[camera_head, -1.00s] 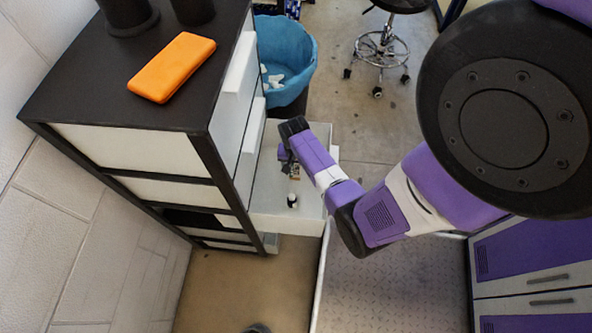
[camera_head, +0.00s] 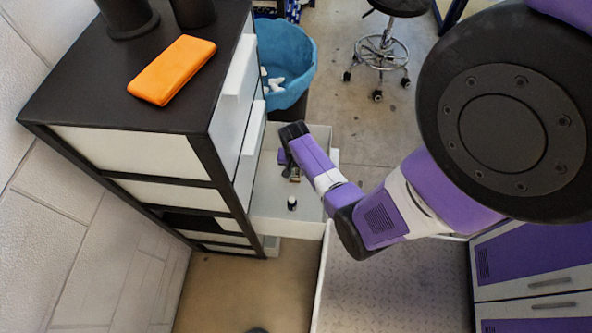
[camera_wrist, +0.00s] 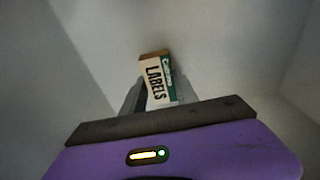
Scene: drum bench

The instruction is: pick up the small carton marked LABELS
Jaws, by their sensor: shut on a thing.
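The small carton marked LABELS (camera_wrist: 157,80) is white and green with a brown end. In the wrist view it stands between the fingers of my gripper (camera_wrist: 150,97), which is shut on it. In the head view my gripper (camera_head: 287,168) is inside the open pale drawer (camera_head: 268,207), and only a small brownish part of the carton (camera_head: 295,175) shows beside it. My arm hides much of the grip there. Whether the carton touches the drawer floor I cannot tell.
A small black-and-white item (camera_head: 292,203) sits in the drawer near its front. The dark-topped cabinet (camera_head: 90,95) bears an orange case (camera_head: 172,70). A blue bin (camera_head: 288,50) stands behind the drawer, and a wheeled stool (camera_head: 382,50) is farther back.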

